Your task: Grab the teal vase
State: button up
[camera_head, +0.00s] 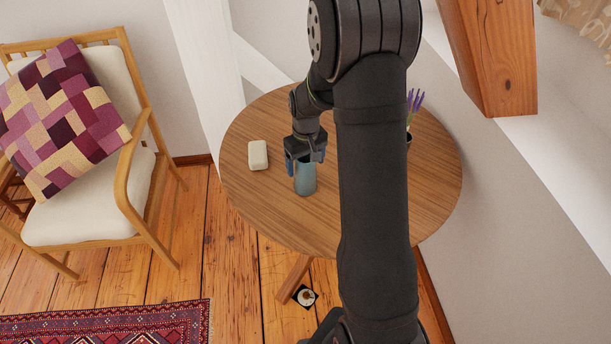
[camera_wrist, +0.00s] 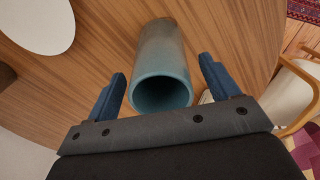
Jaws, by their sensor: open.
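The teal vase (camera_head: 305,181) stands upright on the round wooden table, near its front left part. My gripper (camera_head: 305,160) is at the vase's top, coming from above and behind. In the wrist view, the vase (camera_wrist: 163,50) lies between the two blue fingers of my gripper (camera_wrist: 163,68), its round open mouth facing the camera. The fingers are open, with a gap on each side of the vase. The jaws partly hide the vase's rim in the head view.
A cream block (camera_head: 258,155) lies left of the vase on the table (camera_head: 240,205). A lavender plant (camera_head: 413,105) stands partly behind my arm. A white oval thing (camera_wrist: 38,22) shows in the wrist view. A cushioned chair (camera_head: 90,215) stands left of the table.

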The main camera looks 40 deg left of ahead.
jog(key=shift+f, duration=0.65)
jog(key=c, duration=1.7)
jog(key=shift+c, duration=0.3)
jog(key=shift+r, duration=0.15)
